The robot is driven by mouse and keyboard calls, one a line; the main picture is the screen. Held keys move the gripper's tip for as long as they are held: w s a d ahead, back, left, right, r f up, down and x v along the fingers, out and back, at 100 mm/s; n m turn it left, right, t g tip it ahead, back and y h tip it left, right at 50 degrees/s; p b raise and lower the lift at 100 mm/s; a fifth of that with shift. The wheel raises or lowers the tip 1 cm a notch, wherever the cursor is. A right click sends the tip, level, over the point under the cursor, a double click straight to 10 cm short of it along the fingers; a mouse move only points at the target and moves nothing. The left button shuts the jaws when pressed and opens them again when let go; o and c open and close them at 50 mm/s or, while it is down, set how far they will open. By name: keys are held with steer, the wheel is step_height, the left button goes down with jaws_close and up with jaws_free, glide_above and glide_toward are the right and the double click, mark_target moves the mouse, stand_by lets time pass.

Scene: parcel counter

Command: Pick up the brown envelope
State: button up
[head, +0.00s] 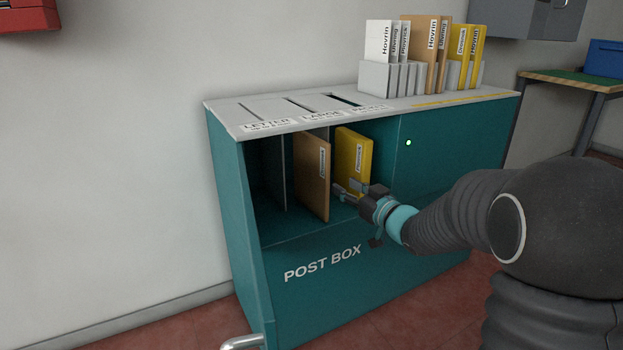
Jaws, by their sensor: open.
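A brown envelope (311,177) stands upright in the open front compartment of the teal post box, with a white label near its right edge. My gripper (343,193) is at the compartment opening, just right of the brown envelope and in front of the yellow envelope's lower part. Its jaws are open, and I see nothing held in them. I cannot tell whether a finger touches either envelope. Another brown envelope (421,55) stands in the rack on top of the post box.
A yellow envelope (354,155) stands right of the brown one in the compartment. White and yellow envelopes fill the rack (375,79) on top. The post box (228,190) has thin dividers inside. A green-topped table (570,82) stands at the right.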

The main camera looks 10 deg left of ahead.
mark_target(328, 177)
steer(key=x, duration=0.8)
steer(key=shift+a, duration=0.2)
steer(key=shift+b+x, duration=0.35)
steer(key=shift+x, duration=2.45)
steer(key=shift+w+d, duration=0.1)
steer(key=shift+d, duration=0.1)
jaws_close()
